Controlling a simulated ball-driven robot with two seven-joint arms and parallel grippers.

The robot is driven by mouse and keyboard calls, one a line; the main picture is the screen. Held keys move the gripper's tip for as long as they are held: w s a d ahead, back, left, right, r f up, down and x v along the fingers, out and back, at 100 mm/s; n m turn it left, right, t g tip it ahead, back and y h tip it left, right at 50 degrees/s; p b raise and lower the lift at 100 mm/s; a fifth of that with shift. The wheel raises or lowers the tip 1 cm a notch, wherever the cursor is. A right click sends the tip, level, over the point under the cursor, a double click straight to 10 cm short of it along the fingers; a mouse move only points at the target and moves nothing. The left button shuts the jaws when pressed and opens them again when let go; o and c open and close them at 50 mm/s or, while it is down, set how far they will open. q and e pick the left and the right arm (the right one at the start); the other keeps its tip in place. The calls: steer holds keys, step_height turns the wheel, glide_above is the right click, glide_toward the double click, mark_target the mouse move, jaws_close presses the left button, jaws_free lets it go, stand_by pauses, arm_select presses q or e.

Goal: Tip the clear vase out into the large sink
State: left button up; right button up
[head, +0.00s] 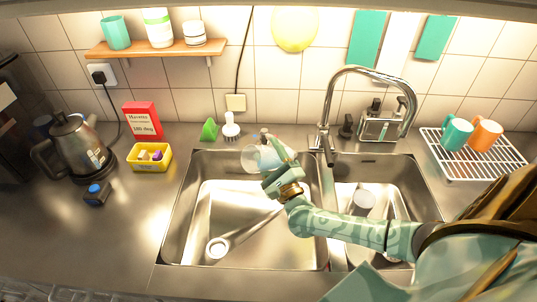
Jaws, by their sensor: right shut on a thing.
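The clear vase (252,159) is see-through and lies tilted over the back of the large sink (205,225), the left basin. My right gripper (270,165) is shut on the vase, and its fingers and wrist cover part of it. The vase's mouth is hard to make out, and I cannot tell whether anything is inside it. The large sink's floor is bare around the drain at its front left. My left gripper is not in view.
The smaller right basin (345,198) holds a few items. A tap (330,110) rises behind the divider. A brush (231,128) and green sponge (209,130) stand behind the large sink. A kettle (78,145) and yellow tub (149,157) are left; a mug rack (480,160) is right.

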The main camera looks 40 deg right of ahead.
steer(key=shift+f+n+y+b, duration=0.4)
steer(key=shift+n+y+b, duration=0.1)
steer(key=shift+n, duration=0.5)
steer(key=shift+n+t+y, duration=0.3)
steer(key=shift+n+y, duration=0.1)
steer(key=shift+n, duration=0.2)
steer(key=shift+f+n+b, duration=0.35)
steer(key=shift+n+b, duration=0.15)
steer(key=shift+n, duration=0.2)
steer(key=shift+r, duration=0.15)
steer(key=shift+y, duration=0.4)
